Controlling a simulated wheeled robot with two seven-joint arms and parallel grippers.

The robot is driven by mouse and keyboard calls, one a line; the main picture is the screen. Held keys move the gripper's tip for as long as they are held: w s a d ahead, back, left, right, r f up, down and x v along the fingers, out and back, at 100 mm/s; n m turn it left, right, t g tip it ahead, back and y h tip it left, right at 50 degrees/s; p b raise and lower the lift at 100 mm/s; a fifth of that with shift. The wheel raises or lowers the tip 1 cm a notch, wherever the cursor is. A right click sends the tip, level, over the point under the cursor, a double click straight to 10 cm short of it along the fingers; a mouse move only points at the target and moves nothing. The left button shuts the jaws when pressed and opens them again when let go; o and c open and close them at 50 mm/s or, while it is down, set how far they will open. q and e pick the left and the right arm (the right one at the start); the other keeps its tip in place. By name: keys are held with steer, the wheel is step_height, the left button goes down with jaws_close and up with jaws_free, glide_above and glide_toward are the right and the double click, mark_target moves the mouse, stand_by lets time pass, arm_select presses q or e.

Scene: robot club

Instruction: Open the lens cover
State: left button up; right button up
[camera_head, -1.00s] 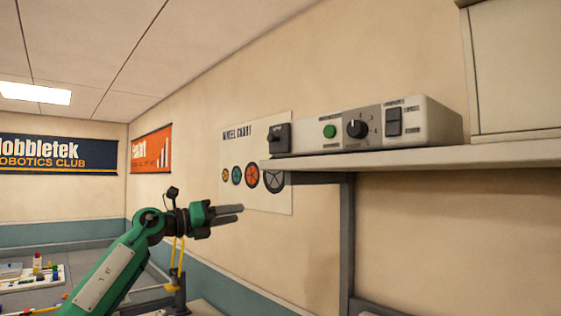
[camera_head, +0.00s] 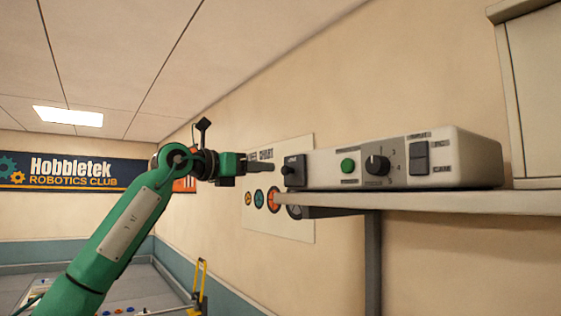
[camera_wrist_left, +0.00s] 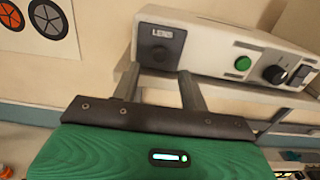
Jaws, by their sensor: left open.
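The lens cover is a dark grey square piece (camera_head: 293,171) with a small knob at the left end of a white control box (camera_head: 455,160) on a wall shelf. My left gripper (camera_head: 272,165) is just left of the cover in the head view. In the left wrist view its two fingers (camera_wrist_left: 157,75) are apart, empty, and point at the cover. I cannot tell whether they touch it. My right gripper is in neither view.
The box also carries a green button (camera_head: 347,166), a rotary dial (camera_head: 377,165) and a rocker switch (camera_head: 418,158). The shelf (camera_head: 460,202) juts out below, close to my gripper's level. A wheel chart (camera_head: 262,222) hangs on the wall behind. A cabinet (camera_head: 535,90) is at upper right.

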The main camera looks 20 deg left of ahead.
mark_target(283, 169)
arm_select(q)
steer(key=p+x, duration=0.1)
steer(key=x, duration=0.1)
steer(key=p+x, duration=0.1)
steer(key=x, duration=0.2)
steer(key=shift+r, duration=0.2)
steer(key=shift+p+x, duration=0.4)
steer(key=shift+x, duration=0.5)
steer(key=shift+f, duration=0.2)
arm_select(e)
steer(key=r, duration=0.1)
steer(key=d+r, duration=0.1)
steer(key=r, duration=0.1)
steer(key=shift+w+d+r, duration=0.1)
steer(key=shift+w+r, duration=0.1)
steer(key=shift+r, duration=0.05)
arm_select(q)
steer(key=shift+s, duration=0.1)
jaws_close()
